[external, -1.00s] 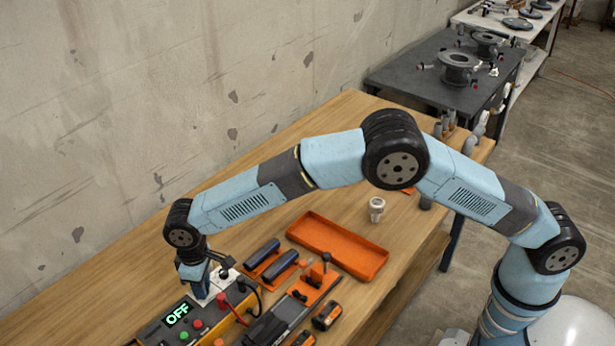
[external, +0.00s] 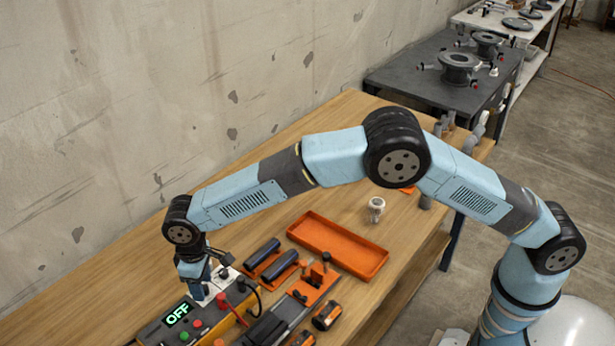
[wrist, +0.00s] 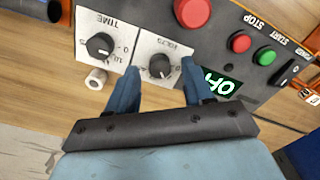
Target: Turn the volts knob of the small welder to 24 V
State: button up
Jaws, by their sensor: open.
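The small welder (external: 150,333) is a dark box at the lower left of the external view, with a lit green OFF display (external: 177,314). In the wrist view its volts knob (wrist: 160,66) is a black round knob on a white dial plate, seen upside down. My gripper (wrist: 160,72) is open, with one blue finger on each side of the volts knob. I cannot tell whether the fingers touch it. The knob's exact setting is too small to read. In the external view my gripper (external: 199,290) hides the knob.
The time knob (wrist: 100,46) sits close beside the left finger. A large red button (wrist: 192,12), a red stop button (wrist: 240,42) and a green start button (wrist: 264,55) are on the panel. Cables, tools and an orange tray (external: 338,247) lie on the bench to the right.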

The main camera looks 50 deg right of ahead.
aim_at(204, 285)
notch_tip(204, 285, up, 13)
dwell(0.4)
dwell(0.4)
jog(key=s+d+r+m+t, duration=0.1)
jog(key=s+d+r+m, duration=0.1)
jog(key=d+r, duration=1.4)
jog(key=s+d+r+m+t+y, duration=0.1)
jog(key=s+d+r, duration=0.25)
jog(key=d, duration=0.45)
jog(key=s+d+r, duration=0.2)
jog(key=s+d, duration=0.3)
jog(key=d, duration=0.3)
jog(key=s+d+r+m+t, duration=0.2)
jog(key=s+d, duration=1.1)
jog(key=s, duration=0.1)
jog(key=s+d+f, duration=0.3)
jog(key=s, duration=0.5)
jog(key=s+d+f+m+t+h, duration=0.1)
jog(key=s+d+f, duration=0.3)
jog(key=s, duration=0.4)
jog(key=shift+d+t, duration=0.3)
